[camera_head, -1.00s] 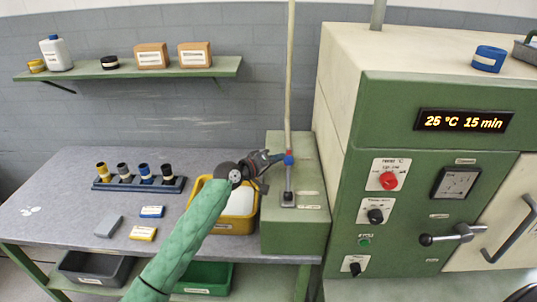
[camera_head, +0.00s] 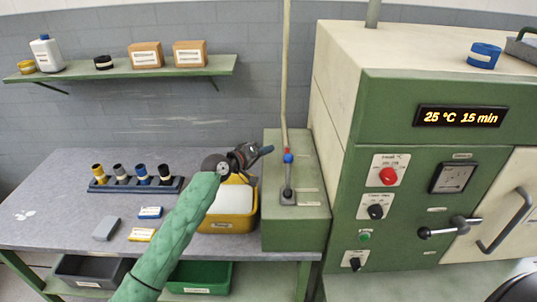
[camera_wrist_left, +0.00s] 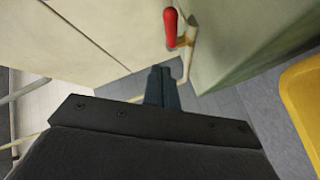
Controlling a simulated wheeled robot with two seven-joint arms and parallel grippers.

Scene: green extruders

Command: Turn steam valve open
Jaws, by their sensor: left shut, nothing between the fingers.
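My right gripper is not seen.
The green machine (camera_head: 405,150) with knobs and a display stands to the right. A yellow bin (camera_head: 228,224) is under my left wrist. A bottle rack (camera_head: 135,184) and small blocks lie on the grey table.

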